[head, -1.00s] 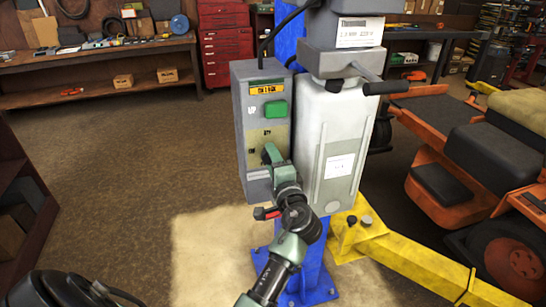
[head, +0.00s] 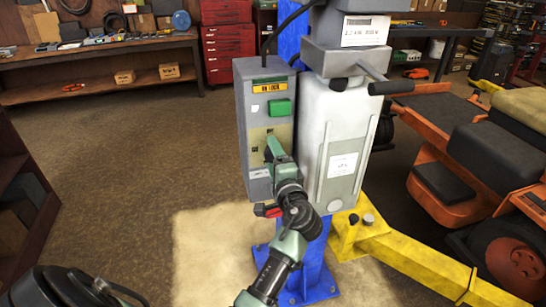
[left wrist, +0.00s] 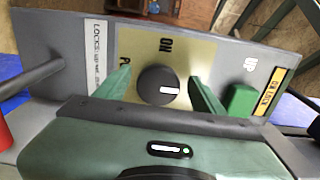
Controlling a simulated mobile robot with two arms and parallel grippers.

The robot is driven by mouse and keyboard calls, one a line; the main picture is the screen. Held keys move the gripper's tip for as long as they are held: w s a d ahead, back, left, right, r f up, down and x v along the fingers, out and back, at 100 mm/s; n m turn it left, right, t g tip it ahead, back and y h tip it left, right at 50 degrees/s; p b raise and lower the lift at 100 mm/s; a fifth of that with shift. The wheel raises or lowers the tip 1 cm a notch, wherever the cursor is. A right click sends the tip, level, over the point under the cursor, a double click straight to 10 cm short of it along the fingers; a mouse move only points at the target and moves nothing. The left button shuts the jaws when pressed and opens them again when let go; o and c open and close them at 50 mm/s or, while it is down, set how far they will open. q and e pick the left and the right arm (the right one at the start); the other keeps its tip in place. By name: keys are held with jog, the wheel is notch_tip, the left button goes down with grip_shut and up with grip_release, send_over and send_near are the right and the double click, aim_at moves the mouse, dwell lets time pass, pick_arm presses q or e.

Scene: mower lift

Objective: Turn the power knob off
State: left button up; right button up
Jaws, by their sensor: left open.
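The power knob (left wrist: 158,86) is a round black dial with a white mark that points to the right in the left wrist view. It sits on a tan plate (left wrist: 180,56) with an "ON" label above the dial; another label is partly hidden by a finger. The plate is on the grey control box (head: 243,130). My left gripper (left wrist: 160,88) is open, one green finger on each side of the knob, with gaps visible. In the head view the left gripper (head: 274,150) covers the knob. My right gripper is not in view.
A green button (head: 280,108) and a yellow label (head: 269,87) are above the knob on the box. A white housing (head: 338,140) stands close to the right on the blue post (head: 317,265). A yellow lift arm (head: 410,262) and orange mower (head: 440,190) are at right. The floor at left is clear.

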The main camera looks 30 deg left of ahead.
pick_arm(q)
jog(key=v, duration=0.7)
jog(key=shift+s+d, duration=0.25)
jog(key=shift+s, duration=0.05)
